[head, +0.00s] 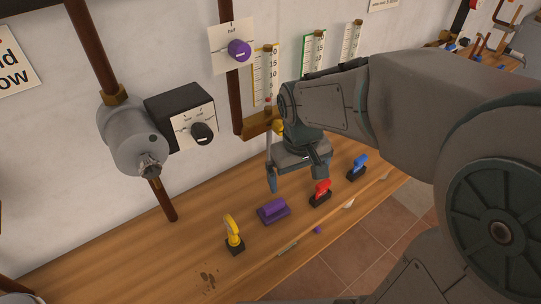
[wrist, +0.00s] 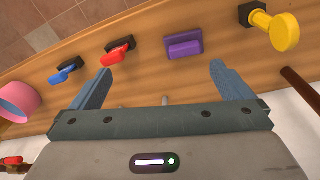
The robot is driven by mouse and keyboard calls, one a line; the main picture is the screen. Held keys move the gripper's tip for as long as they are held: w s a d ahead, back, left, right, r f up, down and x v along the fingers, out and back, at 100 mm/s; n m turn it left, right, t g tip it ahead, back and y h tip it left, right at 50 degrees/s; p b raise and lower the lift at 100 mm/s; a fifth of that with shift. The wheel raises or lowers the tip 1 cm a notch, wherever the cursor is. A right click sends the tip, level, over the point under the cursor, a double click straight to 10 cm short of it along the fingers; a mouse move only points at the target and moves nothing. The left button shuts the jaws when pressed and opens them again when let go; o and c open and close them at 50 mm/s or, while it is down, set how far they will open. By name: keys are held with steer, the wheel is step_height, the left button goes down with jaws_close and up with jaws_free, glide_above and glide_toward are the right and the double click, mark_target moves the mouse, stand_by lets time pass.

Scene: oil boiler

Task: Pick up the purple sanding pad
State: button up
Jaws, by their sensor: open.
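The purple sanding pad (head: 273,210) lies on the wooden bench, between a yellow-handled tool and a red-handled tool. It has a flat base with a raised grip. It also shows in the wrist view (wrist: 185,46), beyond the fingertips and between their lines, nearer the right finger. My gripper (head: 297,184) is open and empty, above the bench and a little behind and right of the pad in the head view. It also shows in the wrist view (wrist: 161,77) with its fingers wide apart. Nothing touches the pad.
The yellow-handled tool (head: 233,234), red-handled tool (head: 320,192) and blue-handled tool (head: 357,167) stand in a row on the bench (head: 150,260). A grey pipe fitting (head: 135,140) and black dial box (head: 185,115) are on the wall. A pink object (wrist: 18,102) shows in the wrist view.

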steer(key=n+g, duration=0.1)
steer(key=n, duration=0.1)
glide_toward(274, 204)
steer(key=shift+y, duration=0.3)
steer(key=f+b, duration=0.1)
steer(key=f, duration=1)
steer(key=shift+d+f+b, duration=0.15)
steer(key=shift+d+b, duration=0.05)
steer(key=shift+b, duration=0.15)
steer(key=c, duration=1)
